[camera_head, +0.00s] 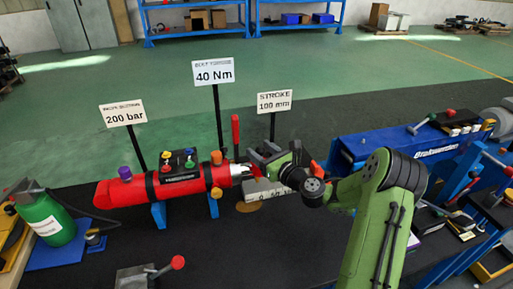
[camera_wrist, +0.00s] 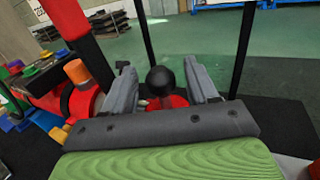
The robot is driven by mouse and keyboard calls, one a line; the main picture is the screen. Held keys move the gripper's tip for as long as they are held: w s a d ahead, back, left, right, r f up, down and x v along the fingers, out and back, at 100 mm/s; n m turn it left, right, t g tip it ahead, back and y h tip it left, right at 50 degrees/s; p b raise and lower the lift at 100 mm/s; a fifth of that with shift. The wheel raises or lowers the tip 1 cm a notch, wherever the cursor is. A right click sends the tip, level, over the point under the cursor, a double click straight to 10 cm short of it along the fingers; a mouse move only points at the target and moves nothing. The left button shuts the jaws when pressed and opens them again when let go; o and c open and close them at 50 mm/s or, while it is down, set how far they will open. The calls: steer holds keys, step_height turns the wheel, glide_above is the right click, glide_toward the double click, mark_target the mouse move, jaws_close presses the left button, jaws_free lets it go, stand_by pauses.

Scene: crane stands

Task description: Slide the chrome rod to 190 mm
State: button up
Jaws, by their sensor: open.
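A red upright lever (camera_head: 235,135) stands just left of my gripper. The stroke sign (camera_head: 274,102) reads 100 mm, on a post behind. A blue bench (camera_head: 385,146) with tools stands at the right. A green bottle (camera_head: 50,220) stands at the left.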

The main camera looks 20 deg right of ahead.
steer(key=x, duration=0.2)
steer(key=shift+w+a, duration=0.1)
steer(key=shift+w, duration=0.2)
jaws_close()
